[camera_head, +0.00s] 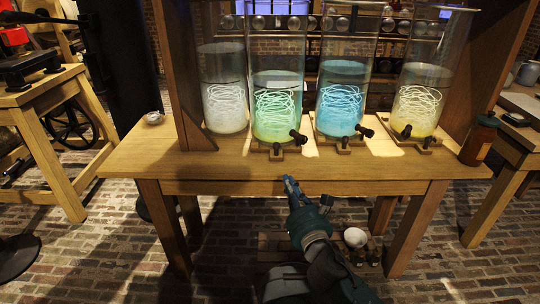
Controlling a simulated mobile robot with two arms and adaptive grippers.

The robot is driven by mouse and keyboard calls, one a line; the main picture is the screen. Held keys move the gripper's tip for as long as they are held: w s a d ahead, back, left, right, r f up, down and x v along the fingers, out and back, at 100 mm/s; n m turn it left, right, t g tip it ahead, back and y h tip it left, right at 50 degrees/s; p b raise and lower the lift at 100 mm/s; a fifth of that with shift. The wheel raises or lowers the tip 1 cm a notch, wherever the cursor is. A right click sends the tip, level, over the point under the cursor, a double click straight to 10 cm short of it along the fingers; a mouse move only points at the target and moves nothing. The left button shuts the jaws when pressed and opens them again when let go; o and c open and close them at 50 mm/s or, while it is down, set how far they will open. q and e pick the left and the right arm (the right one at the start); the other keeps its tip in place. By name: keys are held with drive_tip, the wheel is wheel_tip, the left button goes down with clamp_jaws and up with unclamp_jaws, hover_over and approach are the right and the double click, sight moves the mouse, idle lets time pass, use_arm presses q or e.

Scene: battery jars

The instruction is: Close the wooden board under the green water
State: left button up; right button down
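The jar of green water (275,112) stands on the wooden table, second from the left in a row of glass jars. A dark tap (298,136) sticks out at its lower right front. A small wooden board (264,149) juts out on the tabletop below this jar, with a dark knob-like piece (277,148) at its front. My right gripper (291,181) is in front of the table's front edge, below and slightly right of that board, apart from it. Its fingers look narrow from here, and any gap between them is unclear. My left gripper is not in view.
Beside it stand jars of whitish (225,110), blue (341,97) and yellow (419,100) water. Similar boards sit below the blue (343,150) and yellow jars. A brown bottle (479,139) stands at the right end. The table's front strip (200,168) is clear.

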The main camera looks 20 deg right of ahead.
sight(277, 151)
drive_tip(key=w, duration=0.3)
drive_tip(key=w+b, duration=0.1)
drive_tip(key=w, duration=0.3)
drive_tip(key=w+b, duration=0.1)
drive_tip(key=w, duration=0.3)
drive_tip(key=shift+w+r, duration=0.2)
drive_tip(key=shift+r, duration=0.1)
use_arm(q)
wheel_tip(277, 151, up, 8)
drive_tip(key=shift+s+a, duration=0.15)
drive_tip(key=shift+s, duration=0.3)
use_arm(e)
drive_tip(key=shift+w+d+r, duration=0.1)
drive_tip(key=shift+w, duration=0.6)
drive_tip(key=shift+w, duration=0.1)
drive_tip(key=shift+w+d+b, duration=0.3)
drive_tip(key=shift+w+b, duration=0.1)
drive_tip(key=shift+w, duration=0.75)
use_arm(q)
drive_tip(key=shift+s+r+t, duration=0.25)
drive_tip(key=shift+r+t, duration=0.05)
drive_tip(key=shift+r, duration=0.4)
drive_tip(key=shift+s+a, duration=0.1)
use_arm(e)
drive_tip(key=shift+s+d, duration=0.1)
drive_tip(key=shift+s, duration=0.05)
